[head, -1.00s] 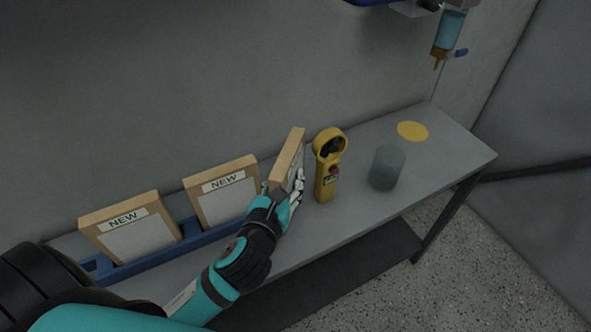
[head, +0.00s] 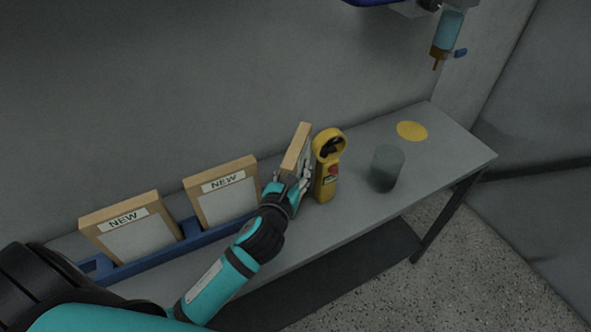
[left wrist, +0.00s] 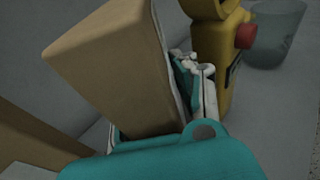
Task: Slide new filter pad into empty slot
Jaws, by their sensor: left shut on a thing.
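My left gripper (head: 291,184) is shut on a filter pad (head: 297,149), a flat tan-edged frame seen nearly edge-on in the head view. The held pad (left wrist: 112,65) fills much of the left wrist view, with a gripper finger against its pale right face. Two more filter pads marked NEW, one at far left (head: 130,244) and one in the middle (head: 224,200), stand upright in a blue rack (head: 165,249). My right gripper is not in view.
A yellow handheld device with a red button (head: 327,176) stands just right of the held pad, very close to it. A grey-green cup (head: 387,167) and a yellow disc (head: 412,131) are further right on the grey bench (head: 455,156). A wall runs behind.

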